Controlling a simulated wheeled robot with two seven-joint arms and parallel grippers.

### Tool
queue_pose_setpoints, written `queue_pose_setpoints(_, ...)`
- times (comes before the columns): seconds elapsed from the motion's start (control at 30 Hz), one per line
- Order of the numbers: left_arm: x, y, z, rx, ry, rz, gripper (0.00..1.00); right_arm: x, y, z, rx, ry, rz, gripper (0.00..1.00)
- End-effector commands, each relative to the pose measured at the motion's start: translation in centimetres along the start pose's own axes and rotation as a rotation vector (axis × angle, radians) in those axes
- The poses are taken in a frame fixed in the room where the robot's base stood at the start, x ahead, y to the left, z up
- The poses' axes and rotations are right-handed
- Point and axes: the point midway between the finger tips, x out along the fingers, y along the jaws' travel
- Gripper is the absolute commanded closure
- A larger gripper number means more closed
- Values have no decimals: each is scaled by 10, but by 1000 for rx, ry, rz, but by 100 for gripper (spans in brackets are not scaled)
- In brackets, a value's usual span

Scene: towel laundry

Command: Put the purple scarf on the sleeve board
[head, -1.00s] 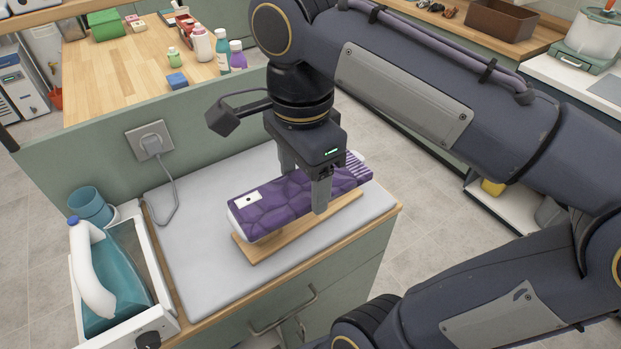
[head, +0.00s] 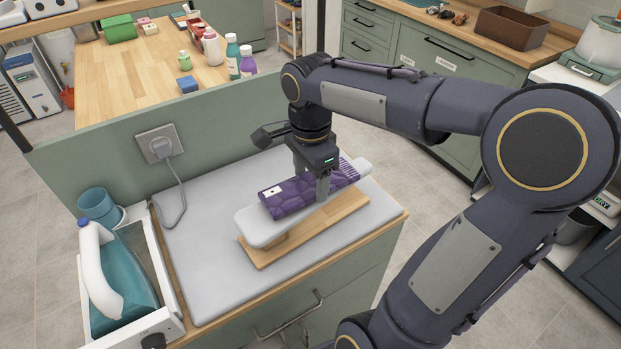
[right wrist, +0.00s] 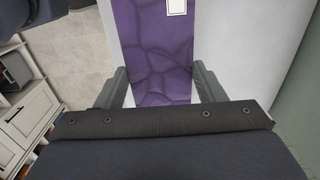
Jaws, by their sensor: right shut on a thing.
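The board's near end and far tip show bare. I cannot tell whether the scarf fully rests on the pad. My right gripper (head: 313,188) is shut on the scarf, with a finger on each long side. In the right wrist view the scarf (right wrist: 154,55) runs between the two fingers (right wrist: 158,88). The board's wooden base (head: 262,258) stands on the grey worktop. My left gripper is not in view.
At the worktop's left are a teal-and-white appliance (head: 125,275) in a white tray and a blue cup (head: 98,205). A wall socket (head: 158,143) has a cable hanging onto the worktop. The grey worktop (head: 195,270) is clear around the board.

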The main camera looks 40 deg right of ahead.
Motion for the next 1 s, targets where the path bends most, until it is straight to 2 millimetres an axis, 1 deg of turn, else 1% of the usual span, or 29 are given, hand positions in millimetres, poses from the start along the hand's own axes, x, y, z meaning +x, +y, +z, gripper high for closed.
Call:
queue_pose_setpoints(0.03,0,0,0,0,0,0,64,5,0,0,1,0,1,60)
queue_pose_setpoints(0.1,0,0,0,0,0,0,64,8,0,0,1,0,-1,60)
queue_pose_setpoints(0.33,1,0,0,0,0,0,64,8,0,0,1,0,-1,60)
queue_pose_setpoints(0.47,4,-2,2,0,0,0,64,12,0,0,1,0,-1,60)
queue_pose_setpoints(0.5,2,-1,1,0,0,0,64,10,0,0,1,0,-1,32)
queue_pose_setpoints(0.63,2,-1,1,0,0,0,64,10,0,0,1,0,-1,15)
queue_pose_setpoints(0.87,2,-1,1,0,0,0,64,10,0,0,1,0,-1,15)
queue_pose_setpoints(1.0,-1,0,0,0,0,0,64,3,0,0,1,0,-2,15)
